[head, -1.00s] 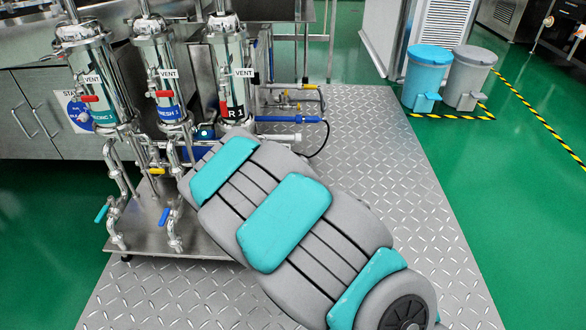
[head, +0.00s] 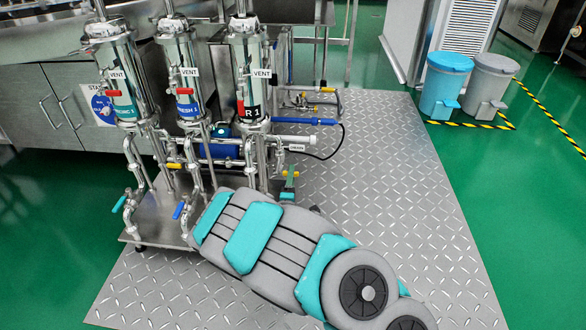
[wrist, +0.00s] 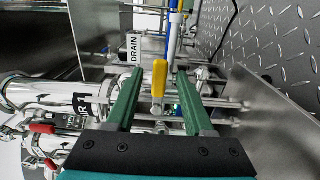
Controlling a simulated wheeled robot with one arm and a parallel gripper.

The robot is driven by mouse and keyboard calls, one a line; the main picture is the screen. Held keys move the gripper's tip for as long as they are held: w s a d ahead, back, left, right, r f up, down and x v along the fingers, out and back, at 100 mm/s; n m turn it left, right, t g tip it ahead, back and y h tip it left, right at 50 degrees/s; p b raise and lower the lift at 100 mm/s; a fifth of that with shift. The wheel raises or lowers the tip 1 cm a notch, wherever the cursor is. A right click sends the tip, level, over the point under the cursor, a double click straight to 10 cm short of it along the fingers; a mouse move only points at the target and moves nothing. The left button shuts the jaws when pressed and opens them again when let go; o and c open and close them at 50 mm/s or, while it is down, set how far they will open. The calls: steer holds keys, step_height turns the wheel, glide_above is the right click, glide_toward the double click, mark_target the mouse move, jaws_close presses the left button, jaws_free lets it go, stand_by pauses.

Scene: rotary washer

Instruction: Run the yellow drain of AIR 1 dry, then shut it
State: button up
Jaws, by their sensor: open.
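The AIR 1 housing (head: 250,75) is the rightmost of three steel housings in the head view; its label shows only as "R 1". That label (wrist: 82,105) also shows at left in the wrist view. The yellow drain handle (wrist: 159,78) stands in the middle of the wrist view, lengthwise up and down the picture, near a DRAIN tag (wrist: 135,52). My gripper (wrist: 158,85) is open, its green fingers on either side of the handle with gaps on both sides. In the head view my gripper (head: 289,184) is low beside the housing's pipes. Flow from the drain cannot be seen.
Red vent handles (head: 250,73) are on the housings. Blue (head: 178,210) and teal (head: 119,204) handles hang at lower left. Pipes crowd the gripper. A metal plate (wrist: 262,110) stands at right in the wrist view. The checkered floor plate (head: 400,190) is clear at right.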

steer(key=shift+w, duration=2.5)
steer(key=shift+c, duration=0.2)
steer(key=shift+d, duration=0.1)
jaws_close()
